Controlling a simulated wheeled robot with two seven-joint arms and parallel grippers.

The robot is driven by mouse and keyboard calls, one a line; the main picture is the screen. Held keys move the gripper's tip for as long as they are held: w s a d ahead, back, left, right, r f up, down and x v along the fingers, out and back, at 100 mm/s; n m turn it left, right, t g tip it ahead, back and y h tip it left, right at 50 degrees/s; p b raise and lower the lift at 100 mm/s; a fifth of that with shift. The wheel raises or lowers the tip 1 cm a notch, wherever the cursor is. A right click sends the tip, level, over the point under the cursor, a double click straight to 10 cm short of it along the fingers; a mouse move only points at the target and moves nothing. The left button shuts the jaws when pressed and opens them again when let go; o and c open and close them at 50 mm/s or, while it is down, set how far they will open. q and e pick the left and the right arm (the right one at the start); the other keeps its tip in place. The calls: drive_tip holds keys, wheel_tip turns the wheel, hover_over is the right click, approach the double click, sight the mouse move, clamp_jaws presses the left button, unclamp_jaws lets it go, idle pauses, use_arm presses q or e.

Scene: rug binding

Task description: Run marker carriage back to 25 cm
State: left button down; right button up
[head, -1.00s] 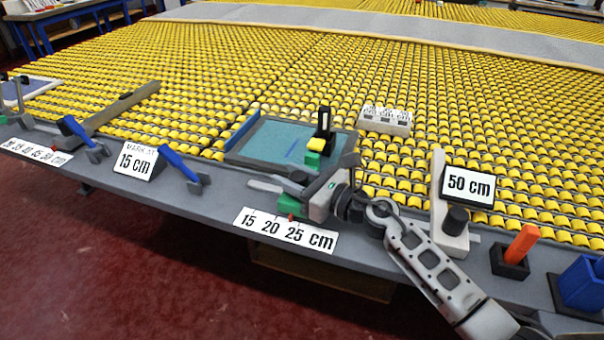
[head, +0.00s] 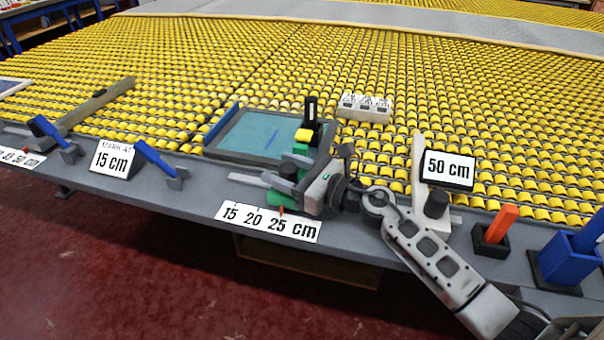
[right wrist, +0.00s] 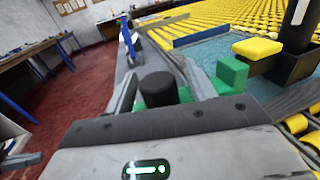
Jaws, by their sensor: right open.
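The marker carriage is a green block (head: 283,188) on the rail at the table's front edge, with a red pointer (head: 281,210) beside the 25 on the 15–20–25 cm scale sign (head: 267,222). Its arm carries a yellow block (head: 304,135) and an upright black marker (head: 311,109) over the teal panel (head: 262,137). My right gripper (head: 290,186) is at the carriage. In the right wrist view its open fingers stand on either side of the carriage's black knob (right wrist: 158,89), which looks clear of both fingers. My left gripper is out of view.
A 50 cm sign (head: 449,170) stands right of the carriage, near my right arm. An orange piece in a black holder (head: 490,240) and a blue box (head: 568,258) are farther right. A 15 cm sign (head: 113,158) and blue-handled levers (head: 155,157) are at left.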

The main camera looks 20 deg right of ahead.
drive_tip(key=b+v, duration=0.3)
drive_tip(key=v, duration=1.1)
drive_tip(key=shift+s+d+f, duration=0.1)
drive_tip(key=shift+s+d, duration=0.15)
drive_tip(key=shift+s+d+b, duration=0.3)
drive_tip(key=shift+s+d, duration=0.05)
drive_tip(key=shift+s, duration=0.05)
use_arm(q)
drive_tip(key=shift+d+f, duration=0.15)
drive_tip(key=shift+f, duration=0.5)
